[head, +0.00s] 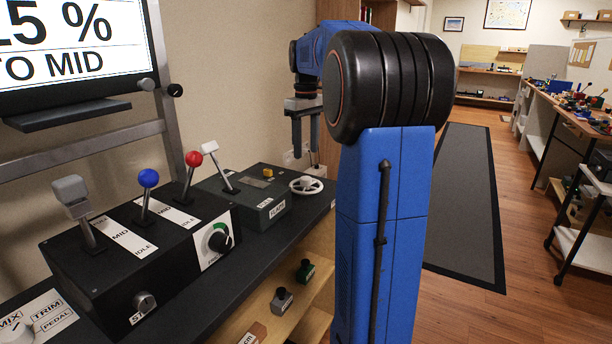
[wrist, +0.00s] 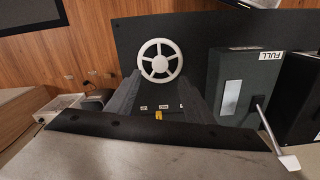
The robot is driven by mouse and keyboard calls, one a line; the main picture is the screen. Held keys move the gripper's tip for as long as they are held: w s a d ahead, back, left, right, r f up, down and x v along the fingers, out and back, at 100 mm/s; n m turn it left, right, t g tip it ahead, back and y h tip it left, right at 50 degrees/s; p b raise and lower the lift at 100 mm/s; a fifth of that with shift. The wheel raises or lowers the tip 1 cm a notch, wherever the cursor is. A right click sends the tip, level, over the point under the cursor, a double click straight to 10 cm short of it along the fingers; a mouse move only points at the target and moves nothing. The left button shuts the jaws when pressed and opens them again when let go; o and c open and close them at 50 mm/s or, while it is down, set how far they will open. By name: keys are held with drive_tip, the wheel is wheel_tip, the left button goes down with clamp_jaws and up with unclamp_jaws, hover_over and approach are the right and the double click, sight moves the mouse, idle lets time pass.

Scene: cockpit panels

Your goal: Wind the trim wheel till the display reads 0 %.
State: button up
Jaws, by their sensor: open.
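The white spoked trim wheel (head: 306,185) lies at the far right end of the dark console. It also shows in the wrist view (wrist: 160,64), upper centre, just beyond my fingertips. My gripper (head: 306,160) points down above the wheel in the head view.
A grey-topped lever box (head: 245,205) stands left of the wheel. Further left is a black box (head: 120,270) with levers topped grey, blue and red. A lower shelf (head: 300,290) holds small knobbed items. The wall is close behind.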

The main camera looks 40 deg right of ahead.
sight(306, 178)
wheel_tip(306, 178, down, 10)
drive_tip(key=shift+r, duration=0.1)
idle(0.4)
drive_tip(key=c, duration=1.1)
drive_tip(key=shift+o, duration=0.3)
drive_tip(key=shift+m, duration=0.3)
drive_tip(key=m, duration=0.9)
drive_tip(key=shift+m, duration=0.4)
